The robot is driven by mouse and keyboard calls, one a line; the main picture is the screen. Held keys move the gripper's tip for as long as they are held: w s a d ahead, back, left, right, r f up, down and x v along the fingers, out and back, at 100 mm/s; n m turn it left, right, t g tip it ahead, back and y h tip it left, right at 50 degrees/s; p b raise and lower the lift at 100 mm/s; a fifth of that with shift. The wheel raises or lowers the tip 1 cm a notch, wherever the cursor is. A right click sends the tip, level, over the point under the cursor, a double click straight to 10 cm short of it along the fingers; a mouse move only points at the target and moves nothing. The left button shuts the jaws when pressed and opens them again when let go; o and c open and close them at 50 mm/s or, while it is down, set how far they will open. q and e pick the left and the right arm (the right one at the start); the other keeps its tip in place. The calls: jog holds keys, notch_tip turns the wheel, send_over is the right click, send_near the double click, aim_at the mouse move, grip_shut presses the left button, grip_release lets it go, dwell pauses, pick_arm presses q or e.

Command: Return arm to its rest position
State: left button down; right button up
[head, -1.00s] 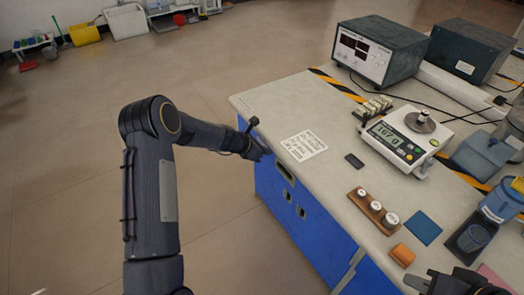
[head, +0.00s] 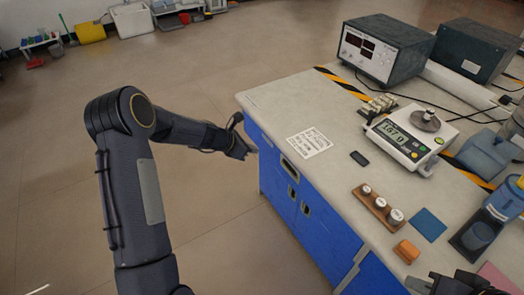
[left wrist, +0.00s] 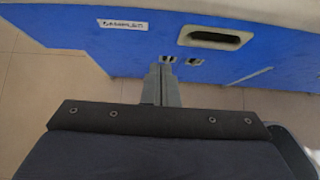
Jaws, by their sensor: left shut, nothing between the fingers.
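My left arm comes in from the left in the head view, bent at the elbow. Its gripper (head: 244,149) is beside the left edge of the bench, near the blue cabinet front. In the left wrist view the fingers of my left gripper (left wrist: 167,68) are together, with nothing between them, in front of the blue cabinet (left wrist: 130,50). My right gripper (head: 462,284) shows only in part at the bottom right corner of the head view; its fingers cannot be made out.
The bench top (head: 270,98) holds a scale (head: 411,140) with a metal weight on its pan, a wooden block with several white-topped weights (head: 378,209), an orange block (head: 406,251), a blue pad (head: 429,225) and a dark power supply (head: 385,48). Open floor lies left of the bench.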

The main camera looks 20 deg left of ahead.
pick_arm(q)
jog(key=s+d+r+m+p, duration=0.25)
jog(key=s+r+m, duration=1.05)
jog(key=s+r, duration=0.75)
jog(key=s+d+r+m+g+y+p, duration=0.1)
jog(key=s+r+m+y+p, duration=0.1)
jog(key=s+m, duration=1.1)
jog(key=s+r+p, duration=0.1)
jog(key=s, duration=0.4)
jog(key=shift+s+d+r, duration=0.1)
